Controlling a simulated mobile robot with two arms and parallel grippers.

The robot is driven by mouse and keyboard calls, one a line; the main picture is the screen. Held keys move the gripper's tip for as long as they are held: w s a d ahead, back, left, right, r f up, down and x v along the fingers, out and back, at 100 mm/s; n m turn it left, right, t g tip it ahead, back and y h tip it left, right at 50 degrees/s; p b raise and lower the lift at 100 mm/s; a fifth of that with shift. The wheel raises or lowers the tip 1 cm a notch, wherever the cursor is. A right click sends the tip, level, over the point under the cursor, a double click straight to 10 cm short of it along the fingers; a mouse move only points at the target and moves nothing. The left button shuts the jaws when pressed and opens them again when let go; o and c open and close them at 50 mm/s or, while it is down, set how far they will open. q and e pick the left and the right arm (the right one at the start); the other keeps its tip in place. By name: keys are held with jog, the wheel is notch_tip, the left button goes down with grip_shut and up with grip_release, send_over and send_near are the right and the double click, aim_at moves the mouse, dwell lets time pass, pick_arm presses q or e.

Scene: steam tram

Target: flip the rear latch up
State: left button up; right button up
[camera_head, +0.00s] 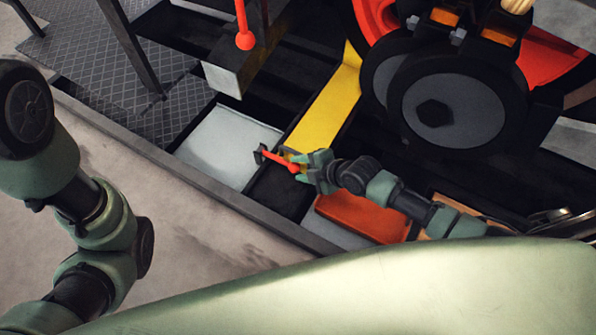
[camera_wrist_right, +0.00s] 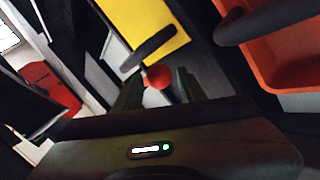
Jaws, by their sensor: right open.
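A latch with a short red lever (camera_head: 278,160) and a red ball end sits on a dark bracket, low in the middle of the head view. The lever lies nearly flat, its ball toward my right gripper. I cannot tell from the pictures alone whether this is the rear latch. My right gripper (camera_head: 312,168) is open just to the right of the ball. In the right wrist view the red ball (camera_wrist_right: 157,77) shows between the two fingertips, with a gap to each side. My left arm enters at the left, but its gripper is out of view.
A yellow tray (camera_head: 325,100) lies behind the latch, a pale grey tray (camera_head: 225,145) to its left and an orange tray (camera_head: 365,215) to its right. Large dark wheel discs (camera_head: 455,108) stand at the upper right.

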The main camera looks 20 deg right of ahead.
jog(key=shift+w+a+f, duration=0.3)
jog(key=shift+w+f, duration=0.15)
jog(key=shift+f, duration=0.05)
grip_shut()
jog(key=shift+s, duration=0.1)
dwell(1.1)
